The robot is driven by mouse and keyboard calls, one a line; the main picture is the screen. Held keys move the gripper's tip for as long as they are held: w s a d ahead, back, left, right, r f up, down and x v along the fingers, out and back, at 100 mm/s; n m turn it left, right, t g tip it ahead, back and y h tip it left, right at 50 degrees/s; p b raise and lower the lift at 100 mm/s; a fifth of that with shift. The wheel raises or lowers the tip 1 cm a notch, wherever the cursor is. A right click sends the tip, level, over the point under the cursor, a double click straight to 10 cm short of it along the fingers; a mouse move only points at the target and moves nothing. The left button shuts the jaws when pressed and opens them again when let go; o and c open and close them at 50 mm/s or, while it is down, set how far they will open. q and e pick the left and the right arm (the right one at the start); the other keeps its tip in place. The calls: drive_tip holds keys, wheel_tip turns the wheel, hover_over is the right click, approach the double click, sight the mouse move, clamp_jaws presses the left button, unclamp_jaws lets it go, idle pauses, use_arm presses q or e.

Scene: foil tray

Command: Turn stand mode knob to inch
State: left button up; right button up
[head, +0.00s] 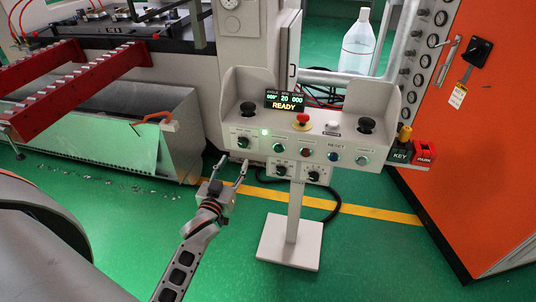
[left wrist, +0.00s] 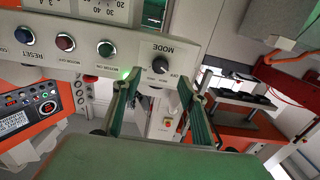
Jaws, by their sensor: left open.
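The control stand (head: 294,222) is a pale box on a post, with a sloped panel of knobs and buttons. Its mode knob (head: 243,142) is a black rotary knob at the left end of the upper row. In the left wrist view the mode knob (left wrist: 160,66) appears upside down, with MODE and OFF lettering beside it; I cannot tell exactly where its pointer sits. My left gripper (head: 232,164) is open and empty, just below and left of the panel. In the left wrist view its fingers (left wrist: 159,82) point toward the knob, apart from it.
A green-lit button (head: 264,133), a red emergency button (head: 303,118) and two lower knobs (head: 296,175) are close by on the panel. A display (head: 285,100) reads READY. Red rails (head: 70,85) lie left, an orange cabinet (head: 485,150) right. Green floor is open in front.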

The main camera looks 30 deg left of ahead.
sight(242, 144)
use_arm(q)
drive_tip(key=x, duration=0.5)
drive_tip(key=b+x, duration=0.1)
drive_tip(key=x, duration=0.2)
drive_tip(key=shift+w+a+r, duration=0.15)
drive_tip(key=shift+w+r, duration=0.05)
drive_tip(key=shift+r, duration=0.1)
drive_tip(key=c, duration=1.1)
